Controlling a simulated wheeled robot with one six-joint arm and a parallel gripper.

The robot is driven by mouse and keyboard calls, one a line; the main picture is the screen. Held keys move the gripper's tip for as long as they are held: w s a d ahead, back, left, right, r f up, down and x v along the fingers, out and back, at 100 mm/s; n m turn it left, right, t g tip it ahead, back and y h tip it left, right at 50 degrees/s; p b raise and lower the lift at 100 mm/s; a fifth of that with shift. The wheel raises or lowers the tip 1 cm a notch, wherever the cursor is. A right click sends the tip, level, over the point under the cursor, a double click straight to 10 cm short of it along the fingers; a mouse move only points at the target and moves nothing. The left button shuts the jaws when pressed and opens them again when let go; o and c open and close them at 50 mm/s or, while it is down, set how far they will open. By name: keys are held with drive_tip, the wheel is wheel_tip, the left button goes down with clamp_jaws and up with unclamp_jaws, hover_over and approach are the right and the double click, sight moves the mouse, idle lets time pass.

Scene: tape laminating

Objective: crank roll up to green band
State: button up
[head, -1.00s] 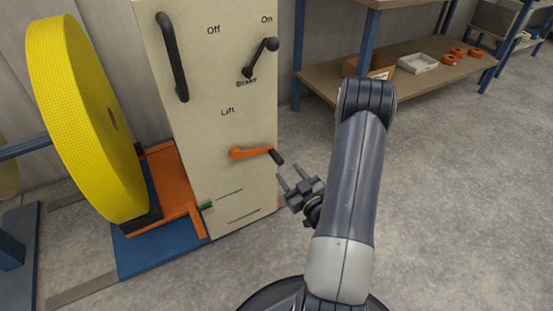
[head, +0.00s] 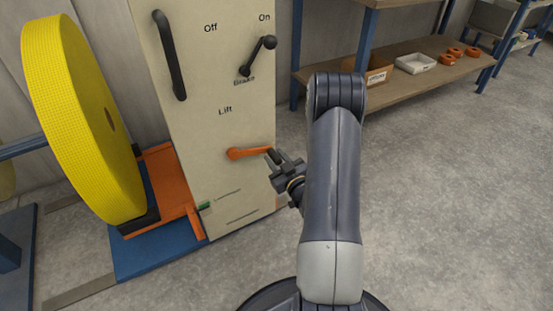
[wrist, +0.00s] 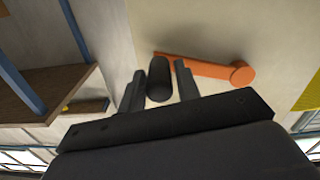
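The orange lift crank (head: 247,153) is on the beige cabinet's front under the word "Lift", its arm pointing right. My gripper (head: 279,156) is at the crank's dark handle. In the wrist view my gripper (wrist: 158,88) is open, and the black crank handle (wrist: 160,80) stands between the two fingers with a gap visible on each side. The orange crank arm (wrist: 205,68) runs to the right behind a finger. The large yellow roll (head: 80,120) stands at left above an orange platform (head: 168,180). A green mark (head: 204,205) shows at the cabinet's lower left.
The beige cabinet (head: 215,70) also carries a long dark handle (head: 170,55) and a brake lever (head: 257,55). A blue base plate (head: 150,250) lies under the platform. A shelf (head: 400,80) stands behind at right. The floor at right is clear.

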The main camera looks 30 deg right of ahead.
clamp_jaws()
drive_tip(key=shift+f, duration=0.2)
idle(0.4)
